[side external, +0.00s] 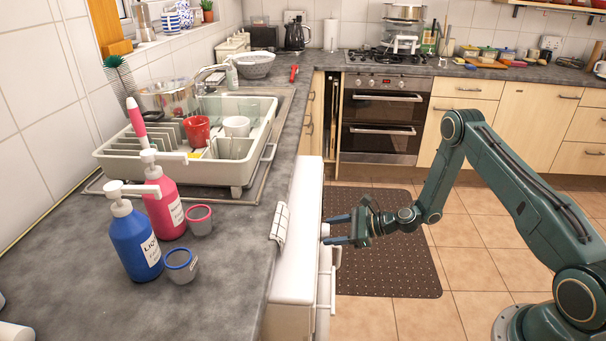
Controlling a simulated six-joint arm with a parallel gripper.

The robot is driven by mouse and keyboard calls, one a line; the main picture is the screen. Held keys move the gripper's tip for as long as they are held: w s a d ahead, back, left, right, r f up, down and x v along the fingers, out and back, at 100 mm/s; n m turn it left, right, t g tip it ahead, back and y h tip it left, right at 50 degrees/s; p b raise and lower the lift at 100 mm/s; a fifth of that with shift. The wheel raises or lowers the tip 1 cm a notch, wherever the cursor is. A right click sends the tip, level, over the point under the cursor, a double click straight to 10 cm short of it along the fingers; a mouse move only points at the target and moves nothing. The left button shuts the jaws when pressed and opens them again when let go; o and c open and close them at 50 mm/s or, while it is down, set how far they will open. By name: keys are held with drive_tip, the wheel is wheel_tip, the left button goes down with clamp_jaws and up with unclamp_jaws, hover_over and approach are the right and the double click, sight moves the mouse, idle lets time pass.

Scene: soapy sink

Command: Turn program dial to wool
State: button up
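A white appliance (296,262) stands under the worktop, its front facing right. A small pale knob (325,230), which looks like the program dial, sticks out of that front near the top. My gripper (328,229) reaches in from the right, level with the knob. Its two dark fingers are apart, one above and one below the knob in the picture. I cannot tell whether they touch it. The dial's markings, including wool, face away from this view and cannot be read.
A white bar handle (336,265) sits just below my gripper. A blue bottle (136,240), pink bottle (165,205) and dish rack (130,165) stand on the worktop. The floor beside the appliance, with a dark mat (400,275), is clear.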

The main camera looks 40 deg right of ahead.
drive_tip(key=c, duration=0.6)
drive_tip(key=shift+n, duration=0.3)
drive_tip(key=shift+s+a+f+n+t+h, duration=0.15)
drive_tip(key=shift+n+t+h, duration=0.25)
drive_tip(key=shift+n+t, duration=0.65)
drive_tip(key=shift+s+a+f+n+t+h, duration=0.15)
drive_tip(key=shift+n+t+h, duration=0.4)
drive_tip(key=shift+n, duration=0.9)
drive_tip(key=shift+d, duration=0.1)
drive_tip(key=o, duration=1)
drive_tip(key=shift+r, duration=0.15)
